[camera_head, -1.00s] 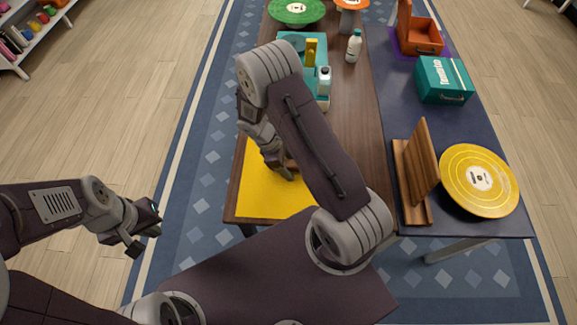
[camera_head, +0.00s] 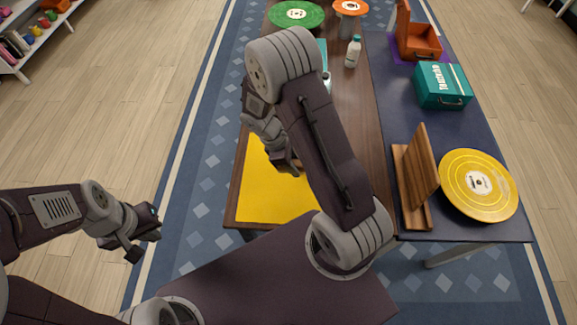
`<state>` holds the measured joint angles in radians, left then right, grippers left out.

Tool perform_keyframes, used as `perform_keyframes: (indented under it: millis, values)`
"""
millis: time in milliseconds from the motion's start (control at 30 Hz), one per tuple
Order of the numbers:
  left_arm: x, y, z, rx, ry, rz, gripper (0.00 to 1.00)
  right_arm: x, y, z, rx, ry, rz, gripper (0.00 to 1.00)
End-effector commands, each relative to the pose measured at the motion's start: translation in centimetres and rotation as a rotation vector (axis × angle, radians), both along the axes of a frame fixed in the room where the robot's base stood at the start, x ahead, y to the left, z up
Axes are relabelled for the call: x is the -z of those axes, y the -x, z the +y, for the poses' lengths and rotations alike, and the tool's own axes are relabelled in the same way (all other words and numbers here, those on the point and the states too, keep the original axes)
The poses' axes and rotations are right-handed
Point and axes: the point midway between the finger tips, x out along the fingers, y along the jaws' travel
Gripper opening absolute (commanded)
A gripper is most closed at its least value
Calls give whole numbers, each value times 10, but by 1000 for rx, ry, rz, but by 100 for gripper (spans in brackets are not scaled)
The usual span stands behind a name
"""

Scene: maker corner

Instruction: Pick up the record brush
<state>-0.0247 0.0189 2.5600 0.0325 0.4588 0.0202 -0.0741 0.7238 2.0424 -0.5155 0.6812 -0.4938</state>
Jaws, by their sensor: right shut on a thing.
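My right gripper (camera_head: 286,166) is over the far right part of a yellow mat (camera_head: 265,200) on the wooden table. It is shut on a small brown wooden piece (camera_head: 298,163), which looks like the record brush. Most of that piece is hidden behind the fingers and my forearm. My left gripper (camera_head: 143,246) hangs over the floor left of the table, its fingers apart and empty.
Behind my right arm are a teal item (camera_head: 322,48), mostly hidden, and a white bottle (camera_head: 353,52). A green record (camera_head: 296,14) lies farther back. On the right table are a wooden stand (camera_head: 414,185), a yellow record (camera_head: 478,186), a teal case (camera_head: 444,86) and an orange case (camera_head: 418,42).

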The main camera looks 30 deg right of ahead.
Motion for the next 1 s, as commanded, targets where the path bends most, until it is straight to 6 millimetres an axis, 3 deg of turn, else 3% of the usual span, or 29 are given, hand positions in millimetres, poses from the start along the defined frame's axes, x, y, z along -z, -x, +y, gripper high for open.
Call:
perform_keyframes:
  millis: [200, 400, 800, 833, 900, 1000]
  values:
    - [1, 0, 0, 0, 0, 0, 0, -31, 45, -24, 2, 0, -2, 0]
    - [0, 0, 0, 0, 0, 0, 0, -51, 74, -39, 1, 0, -3, 0]
    - [-1, 0, 0, 0, 0, 0, 0, -56, 83, -44, 0, 0, -1, 0]
    - [-1, 0, 0, 0, 0, 0, 0, -56, 83, -44, 0, 0, -1, 28]
    - [-1, 0, 0, 0, 0, 0, 0, -56, 83, -44, 0, 0, -1, 8]
    - [-1, 0, 0, 0, 0, 0, 0, -56, 82, -44, 5, 0, -1, 4]
